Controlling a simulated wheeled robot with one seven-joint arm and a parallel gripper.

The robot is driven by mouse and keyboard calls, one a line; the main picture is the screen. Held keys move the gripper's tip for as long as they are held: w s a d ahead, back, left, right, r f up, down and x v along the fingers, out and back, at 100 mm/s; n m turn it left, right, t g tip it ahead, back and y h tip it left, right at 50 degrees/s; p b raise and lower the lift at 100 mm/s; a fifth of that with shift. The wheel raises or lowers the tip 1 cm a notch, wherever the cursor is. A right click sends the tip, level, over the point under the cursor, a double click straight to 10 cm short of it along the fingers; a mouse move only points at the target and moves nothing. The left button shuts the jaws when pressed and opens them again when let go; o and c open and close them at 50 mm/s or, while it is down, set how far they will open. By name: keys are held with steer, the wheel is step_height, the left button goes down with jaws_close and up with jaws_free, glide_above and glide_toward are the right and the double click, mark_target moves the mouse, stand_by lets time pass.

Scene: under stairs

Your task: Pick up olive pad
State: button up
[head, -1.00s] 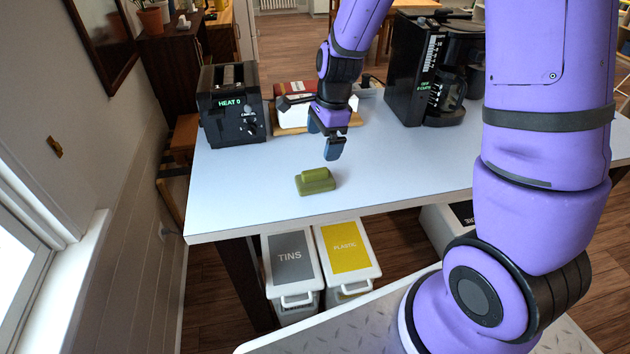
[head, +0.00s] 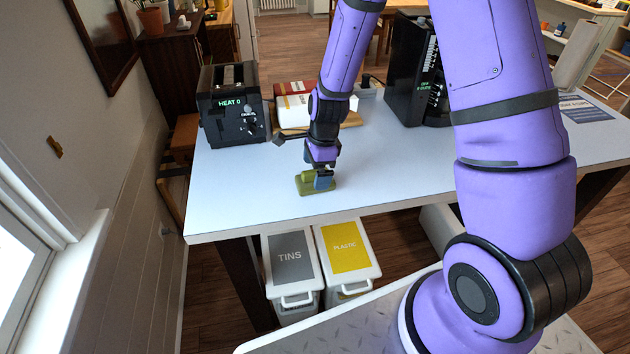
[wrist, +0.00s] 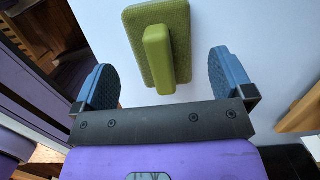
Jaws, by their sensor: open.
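The olive pad (head: 304,187) lies on the white table near its front edge, partly hidden behind my gripper in the head view. In the wrist view the olive pad (wrist: 177,27) shows as a flat block with a raised bar-shaped handle on top. My gripper (head: 322,182) is low over the table at the pad. In the wrist view my gripper (wrist: 164,80) is open, with its two blue fingers apart. The handle's near end lies between them in that view, with space on both sides.
A black toaster (head: 232,106) stands at the table's back left. Red and white packages (head: 293,104) on a wooden board are behind my gripper. A black coffee maker (head: 410,80) stands at the back right. Bins for tins (head: 291,258) and plastic (head: 346,253) stand below the front edge.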

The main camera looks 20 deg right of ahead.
steer(key=shift+w+a+f, duration=0.1)
steer(key=shift+a+f, duration=0.05)
steer(key=shift+f, duration=0.7)
steer(key=shift+w+a+f, duration=0.1)
steer(key=shift+a+f, duration=0.05)
steer(key=shift+f, duration=0.65)
steer(key=shift+c, duration=0.2)
steer(key=c, duration=1)
steer(key=shift+r, duration=0.1)
step_height(320, 180, up, 10)
steer(key=shift+s+f, duration=0.1)
